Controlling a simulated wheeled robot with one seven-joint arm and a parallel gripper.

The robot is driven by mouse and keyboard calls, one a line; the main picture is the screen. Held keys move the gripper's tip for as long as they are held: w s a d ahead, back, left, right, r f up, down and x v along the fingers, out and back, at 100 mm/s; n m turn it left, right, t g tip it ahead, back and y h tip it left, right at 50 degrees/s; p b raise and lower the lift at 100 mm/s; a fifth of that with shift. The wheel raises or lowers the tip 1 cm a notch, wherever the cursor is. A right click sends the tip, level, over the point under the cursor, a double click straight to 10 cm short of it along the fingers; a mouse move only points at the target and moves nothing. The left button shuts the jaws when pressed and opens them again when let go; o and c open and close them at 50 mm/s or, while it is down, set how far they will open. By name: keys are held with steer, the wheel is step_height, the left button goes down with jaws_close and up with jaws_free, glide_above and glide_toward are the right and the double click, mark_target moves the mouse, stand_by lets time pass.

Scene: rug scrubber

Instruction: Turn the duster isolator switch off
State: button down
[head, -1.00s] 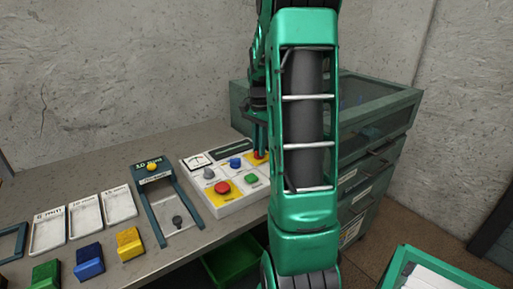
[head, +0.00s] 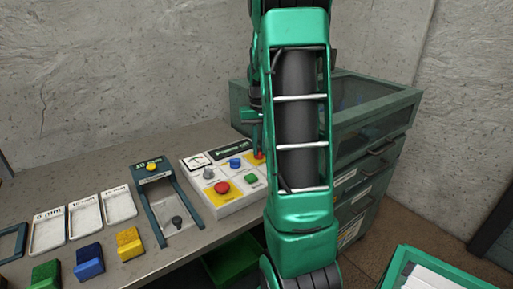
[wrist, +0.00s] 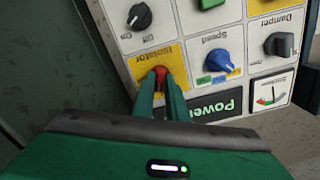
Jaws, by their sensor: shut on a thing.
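The isolator is a red knob (wrist: 160,74) on a yellow square marked "Isolator" on the white control panel (wrist: 117,52), which appears upside down in the wrist view. My gripper (wrist: 161,83) is shut on the red knob, with one green finger on each side of it. The fingers hide much of the knob, so I cannot tell its setting. In the head view, the knob (head: 259,155) shows at the panel's back right, partly behind my arm. The panel's dark display (head: 230,148) shows light text; in the wrist view "Power" is legible beside the fingers.
A blue speed knob (wrist: 219,62), a grey damper knob (wrist: 280,44) and a black On/Off knob (wrist: 139,16) sit close by. The panel also has a red button (head: 222,188) and a green button (head: 252,181). A grey-green cabinet (head: 380,110) stands right of the bench.

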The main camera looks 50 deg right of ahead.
steer(key=n, duration=0.5)
steer(key=shift+w+r, duration=0.15)
steer(key=shift+w, duration=0.1)
stand_by(0.5)
steer(key=c, duration=1.8)
jaws_free()
steer(key=shift+o, duration=0.2)
steer(key=shift+s, duration=0.1)
step_height(320, 180, up, 11)
steer(key=shift+f, duration=0.2)
